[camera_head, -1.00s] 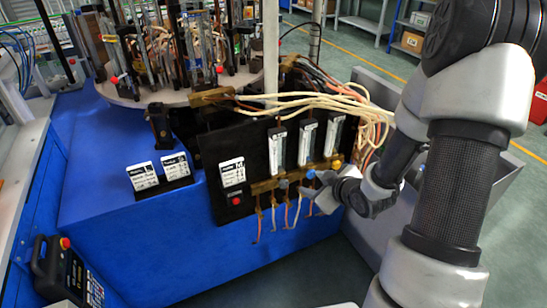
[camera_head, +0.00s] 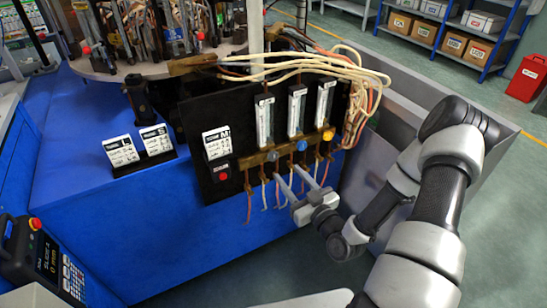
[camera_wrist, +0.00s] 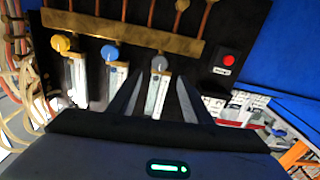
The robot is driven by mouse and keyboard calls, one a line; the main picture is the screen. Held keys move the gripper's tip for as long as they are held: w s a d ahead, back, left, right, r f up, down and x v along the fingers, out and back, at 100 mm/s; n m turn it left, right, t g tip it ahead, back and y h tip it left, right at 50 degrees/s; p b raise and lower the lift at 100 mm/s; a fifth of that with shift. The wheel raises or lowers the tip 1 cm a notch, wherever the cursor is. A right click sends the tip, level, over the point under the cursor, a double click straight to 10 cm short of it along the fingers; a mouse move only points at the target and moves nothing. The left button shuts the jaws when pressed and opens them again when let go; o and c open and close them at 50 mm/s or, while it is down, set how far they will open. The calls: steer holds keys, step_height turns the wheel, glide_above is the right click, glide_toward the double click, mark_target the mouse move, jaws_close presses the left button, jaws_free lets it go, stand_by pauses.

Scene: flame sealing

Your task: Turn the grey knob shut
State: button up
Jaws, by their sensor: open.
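The grey knob (camera_head: 272,155) sits at the left end of the brass bar (camera_head: 290,150), below its flow tube. In the wrist view the grey knob (camera_wrist: 159,63) lies ahead of and between my fingertips. My gripper (camera_head: 288,173) is open and empty, its two fingers pointing up at the bar from just below. My gripper (camera_wrist: 161,80) also shows in the wrist view, with a finger on each side. I cannot tell whether either finger touches the knob.
The blue knob (camera_head: 301,145) and yellow knob (camera_head: 328,135) sit to the right on the same bar. A red button (camera_head: 223,176) is at the panel's left. Thin hoses (camera_head: 264,192) hang below the bar. Pale cables (camera_head: 330,62) run above the tubes.

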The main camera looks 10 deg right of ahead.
mark_target(274, 157)
steer(key=b+x, duration=0.1)
steer(key=x, duration=1)
steer(key=shift+f, duration=0.1)
steer(key=c, duration=1)
steer(key=shift+m+b, duration=0.4)
steer(key=o, duration=1)
